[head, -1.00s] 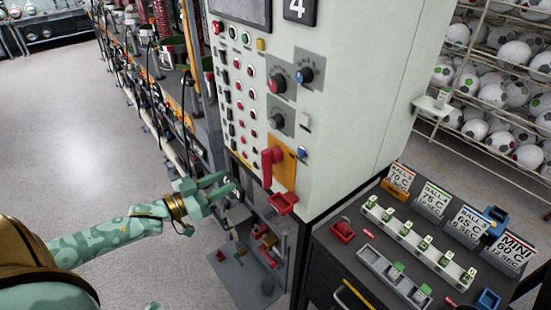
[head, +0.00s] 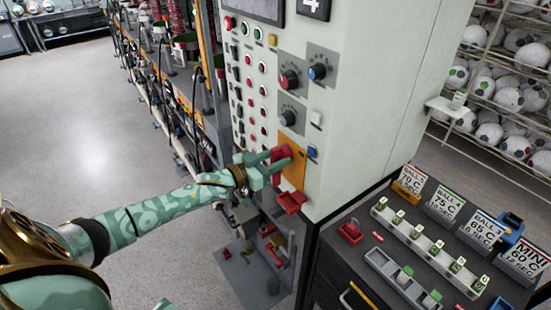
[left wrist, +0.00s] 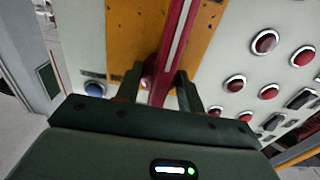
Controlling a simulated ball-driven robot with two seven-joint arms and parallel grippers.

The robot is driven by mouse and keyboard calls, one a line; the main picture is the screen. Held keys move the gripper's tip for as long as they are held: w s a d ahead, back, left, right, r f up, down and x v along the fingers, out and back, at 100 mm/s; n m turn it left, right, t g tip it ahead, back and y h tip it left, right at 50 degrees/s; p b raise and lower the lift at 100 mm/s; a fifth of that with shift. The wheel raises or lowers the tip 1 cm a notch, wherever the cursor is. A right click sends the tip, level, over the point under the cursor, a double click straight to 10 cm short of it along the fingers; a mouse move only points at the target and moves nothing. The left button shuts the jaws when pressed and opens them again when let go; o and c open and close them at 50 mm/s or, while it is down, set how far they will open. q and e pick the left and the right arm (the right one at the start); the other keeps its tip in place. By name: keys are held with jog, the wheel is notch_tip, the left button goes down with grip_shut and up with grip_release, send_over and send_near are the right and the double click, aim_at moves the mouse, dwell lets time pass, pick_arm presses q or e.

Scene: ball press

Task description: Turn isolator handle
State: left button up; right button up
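The red isolator handle (head: 281,153) is on an orange plate (head: 296,172) low on the front of the pale control cabinet. My left gripper (head: 272,164) is at the handle, reaching in from the left. In the left wrist view the red handle (left wrist: 176,45) runs between the two fingers (left wrist: 158,88). The fingers stand apart, one on each side of it; a small gap shows on the left side, and contact on the right side is unclear. In the head view the gripper hides part of the handle. My right gripper is not seen.
Buttons and knobs (head: 289,79) sit above the handle. A red tray-like part (head: 291,201) juts out just below the plate. A dark bench (head: 345,262) with labelled signs and small blocks stands at the right. Open floor (head: 80,130) lies to the left.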

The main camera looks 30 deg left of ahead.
pick_arm(q)
grip_shut()
